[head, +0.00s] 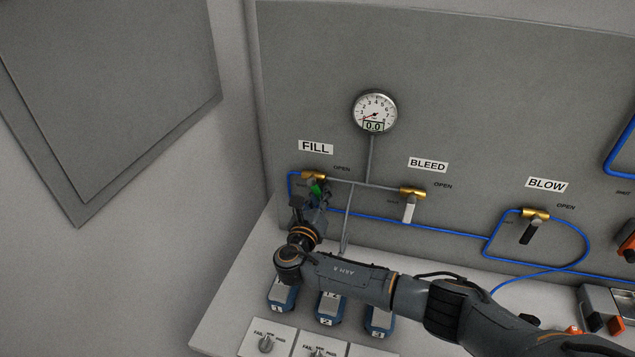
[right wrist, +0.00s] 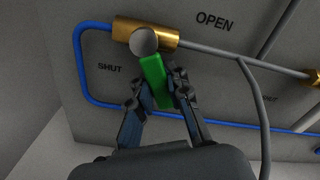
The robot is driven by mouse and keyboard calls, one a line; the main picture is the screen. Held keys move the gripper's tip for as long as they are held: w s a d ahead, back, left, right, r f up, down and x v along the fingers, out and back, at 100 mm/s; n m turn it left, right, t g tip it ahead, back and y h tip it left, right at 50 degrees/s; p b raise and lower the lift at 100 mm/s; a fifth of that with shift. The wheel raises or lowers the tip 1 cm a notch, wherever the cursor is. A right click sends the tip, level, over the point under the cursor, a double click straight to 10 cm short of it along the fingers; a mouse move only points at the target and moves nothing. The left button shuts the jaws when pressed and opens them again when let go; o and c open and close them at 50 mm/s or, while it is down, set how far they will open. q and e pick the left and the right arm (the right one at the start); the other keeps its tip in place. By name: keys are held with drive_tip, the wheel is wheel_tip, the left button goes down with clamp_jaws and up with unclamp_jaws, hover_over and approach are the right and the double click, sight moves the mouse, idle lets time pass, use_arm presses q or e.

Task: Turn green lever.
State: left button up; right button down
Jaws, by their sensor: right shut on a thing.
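The green lever (head: 315,187) hangs down from the brass FILL valve (head: 314,176) on the grey panel. In the right wrist view the lever (right wrist: 154,80) points down and slightly right from the brass valve body (right wrist: 165,35), between the words SHUT and OPEN. My right gripper (right wrist: 160,95) is shut on the lower part of the lever, one finger on each side. In the head view my right gripper (head: 318,194) partly hides the lever's lower end. My left gripper is not in view.
A gauge (head: 374,112) reading 0.0 is above. The BLEED valve (head: 412,193) with a white lever and the BLOW valve (head: 535,214) with a black lever are to the right. Blue tubes run along the panel. Numbered blue units (head: 331,308) stand on the bench below my right arm.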

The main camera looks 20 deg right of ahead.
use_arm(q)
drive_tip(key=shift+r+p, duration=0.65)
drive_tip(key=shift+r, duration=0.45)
use_arm(e)
drive_tip(key=shift+s+d+r+n, duration=0.1)
drive_tip(key=shift+d+r+n, duration=0.05)
drive_tip(key=shift+n, duration=0.35)
drive_tip(key=c, duration=1.2)
unclamp_jaws()
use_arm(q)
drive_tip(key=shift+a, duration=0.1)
use_arm(e)
drive_tip(key=shift+s, duration=0.2)
drive_tip(key=v, duration=1.1)
drive_tip(key=shift+s+a, duration=0.2)
drive_tip(key=shift+a, duration=0.1)
